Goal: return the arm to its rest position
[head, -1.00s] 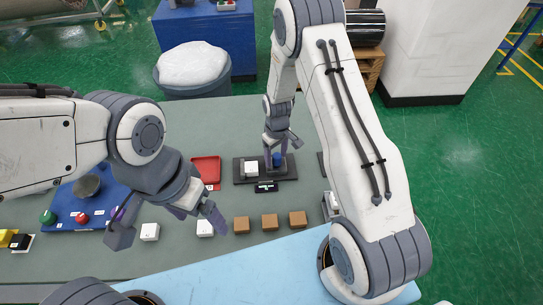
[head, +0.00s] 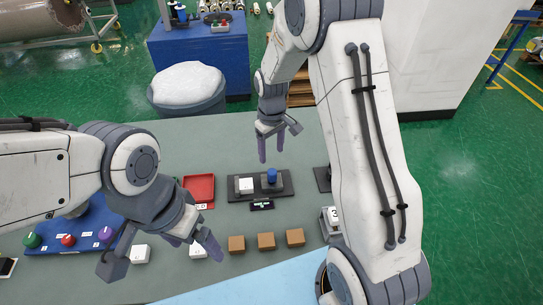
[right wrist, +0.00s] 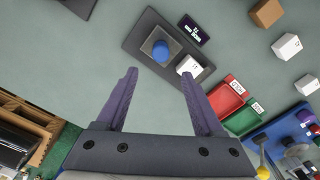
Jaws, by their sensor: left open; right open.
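My right gripper (head: 271,152) is open and empty, raised over the table beyond a dark tray (head: 236,197). It also shows in the right wrist view (right wrist: 160,95), its two purple fingers apart with only bare table between them. A blue round piece (head: 271,176) stands on the tray beside a white cube (head: 246,186). In the right wrist view the blue piece (right wrist: 161,49) and the white cube (right wrist: 188,66) lie past the fingertips, touching neither. My left gripper (head: 163,252) is open and empty, low over the near left of the table.
A red tray (head: 199,189) lies left of the dark one. Brown cubes (head: 266,241) and white cubes (head: 140,255) line the near side. A blue panel with knobs (head: 68,239) is at left. A grey bin (head: 187,91) stands behind the table.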

